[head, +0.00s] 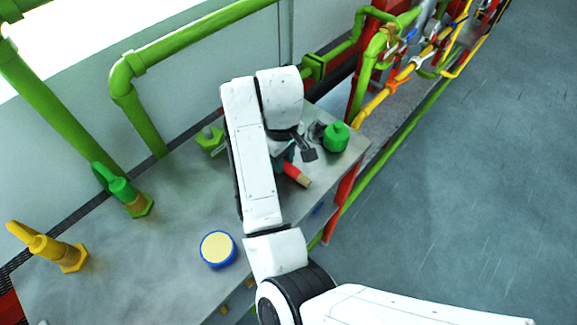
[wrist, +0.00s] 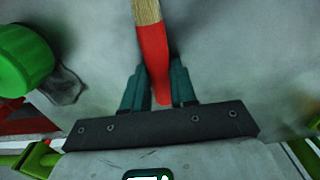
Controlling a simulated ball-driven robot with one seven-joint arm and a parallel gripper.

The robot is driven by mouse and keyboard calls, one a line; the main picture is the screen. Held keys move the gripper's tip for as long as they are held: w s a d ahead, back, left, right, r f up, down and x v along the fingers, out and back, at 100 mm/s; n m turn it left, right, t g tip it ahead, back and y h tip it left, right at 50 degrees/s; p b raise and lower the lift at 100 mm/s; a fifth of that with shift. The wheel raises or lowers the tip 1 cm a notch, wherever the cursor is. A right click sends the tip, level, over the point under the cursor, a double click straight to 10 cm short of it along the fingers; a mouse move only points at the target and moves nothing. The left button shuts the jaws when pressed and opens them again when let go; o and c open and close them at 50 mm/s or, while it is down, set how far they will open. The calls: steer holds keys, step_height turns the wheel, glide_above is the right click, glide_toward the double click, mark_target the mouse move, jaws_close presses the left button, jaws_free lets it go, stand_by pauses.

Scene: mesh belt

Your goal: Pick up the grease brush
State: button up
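The grease brush (head: 292,172) has a red handle and a tan end, which shows on the grey table top beside my arm. In the wrist view its red handle (wrist: 154,58) runs between my two teal fingers, with the tan part beyond them at the top edge. My gripper (wrist: 158,82) has one finger close against each side of the handle and looks shut on it. In the head view my gripper (head: 287,158) is partly hidden under my white arm. Whether the brush touches the table is hard to tell.
A green canister (head: 336,137) stands close to the gripper near the table's right edge; it also shows in the wrist view (wrist: 22,62). A blue-rimmed yellow round tin (head: 218,249) and green (head: 124,190) and yellow (head: 47,246) upright items stand on the table. Green pipes (head: 190,42) run behind.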

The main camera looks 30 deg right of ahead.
jaws_close()
stand_by(0.6)
